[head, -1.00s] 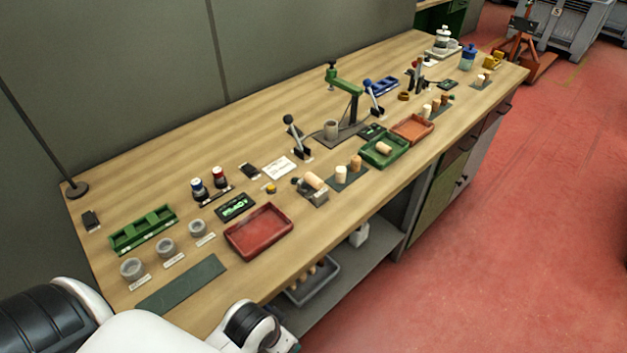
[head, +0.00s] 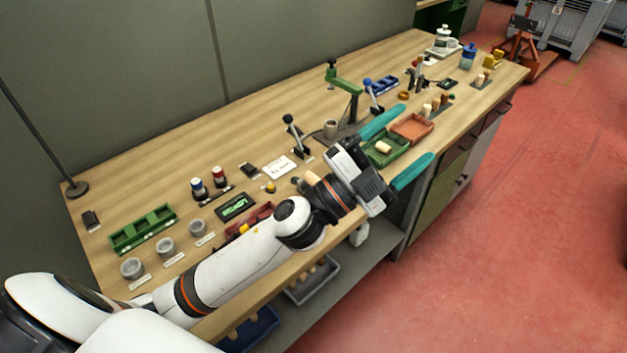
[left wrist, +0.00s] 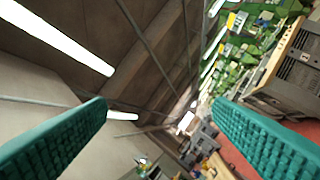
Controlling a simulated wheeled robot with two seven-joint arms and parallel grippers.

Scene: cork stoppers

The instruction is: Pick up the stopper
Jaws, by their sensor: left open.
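My left gripper (head: 417,132) is open, its two teal fingers spread over the front part of the bench around the green tray. A pale stopper (head: 383,147) lies in the green tray (head: 402,153), between the fingers as seen from the head. Several stoppers (head: 427,110) stand on a dark strip beyond the orange tray. More stand farther right (head: 480,79). The stoppers nearer my wrist are mostly hidden by my arm. In the left wrist view the open fingers (left wrist: 160,104) have nothing between them, and no stopper can be made out. My right gripper is out of view.
An orange tray (head: 412,128) adjoins the green tray. A green-armed press (head: 345,87) and a black-knobbed lever (head: 295,138) rise behind the gripper.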

